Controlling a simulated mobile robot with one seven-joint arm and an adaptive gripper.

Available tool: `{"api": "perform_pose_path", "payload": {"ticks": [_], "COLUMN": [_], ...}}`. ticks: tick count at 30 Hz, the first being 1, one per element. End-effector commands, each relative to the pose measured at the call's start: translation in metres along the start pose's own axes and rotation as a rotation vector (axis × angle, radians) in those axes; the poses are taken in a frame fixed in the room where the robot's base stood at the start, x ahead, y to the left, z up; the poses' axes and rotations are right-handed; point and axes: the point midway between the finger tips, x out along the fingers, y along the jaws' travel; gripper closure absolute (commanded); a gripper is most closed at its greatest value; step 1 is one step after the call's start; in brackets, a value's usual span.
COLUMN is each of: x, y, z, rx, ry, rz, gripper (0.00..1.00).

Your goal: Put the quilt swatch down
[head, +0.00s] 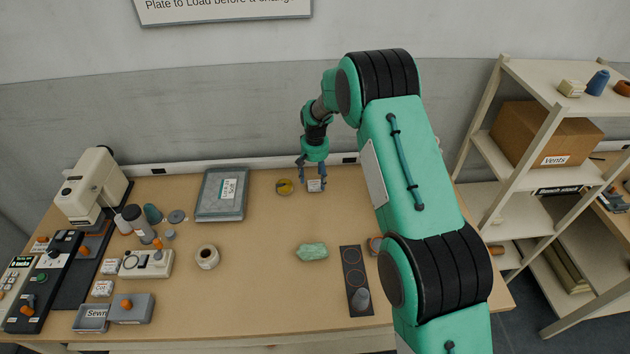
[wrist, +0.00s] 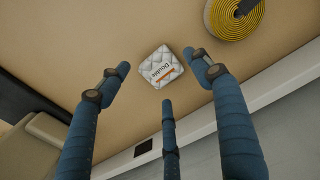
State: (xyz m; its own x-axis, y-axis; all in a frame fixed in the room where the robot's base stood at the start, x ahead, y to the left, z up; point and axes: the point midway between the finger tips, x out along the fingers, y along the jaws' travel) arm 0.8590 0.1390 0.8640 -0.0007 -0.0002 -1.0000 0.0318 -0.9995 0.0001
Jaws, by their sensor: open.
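The quilt swatch (wrist: 161,66) is a small white quilted square with a "Double" label and an orange mark. It lies on the table (head: 260,300) near the back edge. In the head view the swatch (head: 315,185) shows just below my gripper (head: 312,178). In the wrist view my gripper (wrist: 160,85) has its blue fingers spread wide. The fingertips are around and short of the swatch, and none is seen touching it. Nothing is held.
A yellow coiled roll (head: 284,187) lies just left of the swatch. A green packet (head: 312,251) and a white roll (head: 207,257) lie nearer the front. The wall is close behind; bare table lies in front.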

Motion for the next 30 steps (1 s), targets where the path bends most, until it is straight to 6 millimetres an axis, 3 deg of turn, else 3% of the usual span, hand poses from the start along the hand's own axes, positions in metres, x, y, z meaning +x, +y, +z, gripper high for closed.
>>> {"api": "perform_pose_path", "payload": {"ticks": [9, 15, 21, 30], "x": [-0.056, -0.082, -0.095, -0.097], "y": [0.0, 0.0, 0.0, 0.0], "z": [-0.001, -0.001, 0.0, 0.0], "rx": [0.0, 0.0, 0.0, 0.0], "ry": [0.003, 0.002, 0.001, 0.001], "rz": [0.0, 0.0, 0.0, 0.0], "gripper": [0.35, 0.35, 0.35, 0.35]}}
